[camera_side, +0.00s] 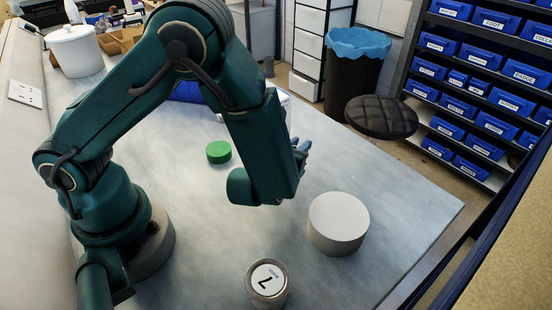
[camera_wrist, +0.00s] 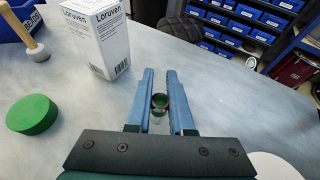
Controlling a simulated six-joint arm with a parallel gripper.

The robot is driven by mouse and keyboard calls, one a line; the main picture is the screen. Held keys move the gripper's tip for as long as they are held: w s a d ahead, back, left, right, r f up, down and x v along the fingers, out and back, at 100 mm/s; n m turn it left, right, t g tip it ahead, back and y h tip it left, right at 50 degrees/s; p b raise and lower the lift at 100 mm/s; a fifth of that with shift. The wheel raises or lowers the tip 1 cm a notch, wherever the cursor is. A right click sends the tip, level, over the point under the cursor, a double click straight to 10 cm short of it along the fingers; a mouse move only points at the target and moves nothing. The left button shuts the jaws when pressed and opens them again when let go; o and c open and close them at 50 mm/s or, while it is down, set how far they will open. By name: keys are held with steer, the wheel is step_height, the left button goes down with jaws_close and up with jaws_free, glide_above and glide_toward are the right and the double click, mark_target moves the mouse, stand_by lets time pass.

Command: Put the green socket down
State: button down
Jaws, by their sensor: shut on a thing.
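My gripper (camera_wrist: 160,78) shows in the wrist view as two blue fingers, shut on the green socket (camera_wrist: 160,101). The socket is small, with a dark, round open end, and sits between the fingers. In the side view my gripper (camera_side: 301,152) is partly hidden behind my arm, over the bench to the left of and beyond the white drum. The socket cannot be made out there. How high it is above the bench is hard to tell.
A green disc (camera_side: 219,152) lies on the grey bench (camera_side: 400,215). A white Loruven box (camera_wrist: 97,38) stands beyond the fingers, left. The bench's right side is clear.

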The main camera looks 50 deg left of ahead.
steer(key=shift+f, duration=2.05)
steer(key=shift+f, duration=0.2)
steer(key=c, duration=0.8)
jaws_free()
steer(key=v, duration=0.4)
steer(key=shift+w+d, duration=0.1)
steer(key=shift+o, duration=0.5)
steer(key=shift+s+d+r, duration=0.2)
steer(key=shift+s+r, duration=0.05)
steer(key=shift+s, duration=0.3)
